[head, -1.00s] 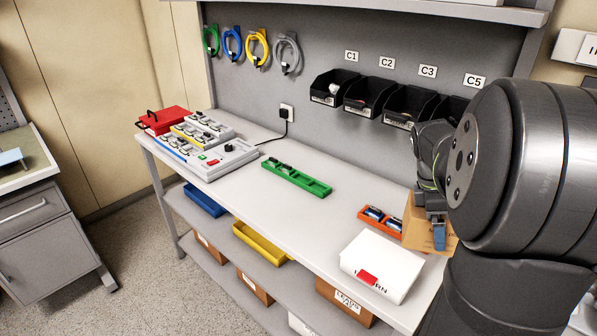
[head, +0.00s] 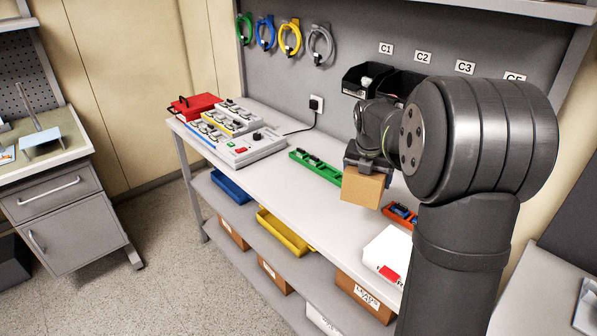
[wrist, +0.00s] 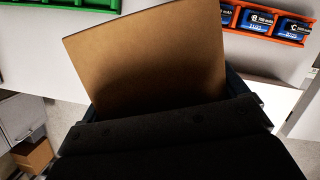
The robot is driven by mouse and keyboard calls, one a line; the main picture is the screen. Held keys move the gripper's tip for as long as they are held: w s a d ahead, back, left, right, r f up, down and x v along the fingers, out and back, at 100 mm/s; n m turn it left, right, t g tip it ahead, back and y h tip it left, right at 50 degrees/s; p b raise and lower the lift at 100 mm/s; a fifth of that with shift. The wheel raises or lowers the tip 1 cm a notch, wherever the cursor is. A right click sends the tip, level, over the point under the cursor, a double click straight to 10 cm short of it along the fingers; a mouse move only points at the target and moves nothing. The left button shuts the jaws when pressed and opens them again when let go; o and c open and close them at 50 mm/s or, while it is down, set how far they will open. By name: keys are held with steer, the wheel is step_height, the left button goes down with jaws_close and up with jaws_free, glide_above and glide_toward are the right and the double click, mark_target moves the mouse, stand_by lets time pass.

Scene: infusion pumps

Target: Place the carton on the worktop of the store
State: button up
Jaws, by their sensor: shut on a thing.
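A plain brown carton (head: 363,187) is held in my gripper (head: 366,166) above the worktop (head: 275,173), close to the right end of the green tray. In the wrist view the carton (wrist: 150,60) fills the upper middle, and dark gripper parts cover its near side. My gripper is shut on the carton. The carton hides part of the worktop behind it. In the head view the carton looks roughly level, and its underside is clear of the surface as far as I can tell.
A green tray (head: 316,167), an orange tray with blue batteries (head: 402,214) and a white box (head: 388,252) lie on the worktop. Chargers (head: 238,147) and a red case (head: 192,107) fill its left end. Black bins (head: 365,80) hang behind. Another bench (head: 50,165) stands at left.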

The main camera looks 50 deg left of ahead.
steer(key=s+a+f, duration=0.1)
steer(key=a+f, duration=0.1)
steer(key=a, duration=0.1)
steer(key=s+a+f, duration=0.1)
steer(key=a+f, duration=0.1)
steer(key=a, duration=0.2)
steer(key=s+a+f, duration=0.1)
steer(key=a+f, duration=0.1)
steer(key=a, duration=0.1)
steer(key=shift+s+a+f, duration=0.25)
steer(key=shift+s+f, duration=0.1)
steer(key=shift+f, duration=2)
steer(key=shift+f, duration=0.15)
steer(key=o, duration=0.8)
steer(key=v, duration=1.2)
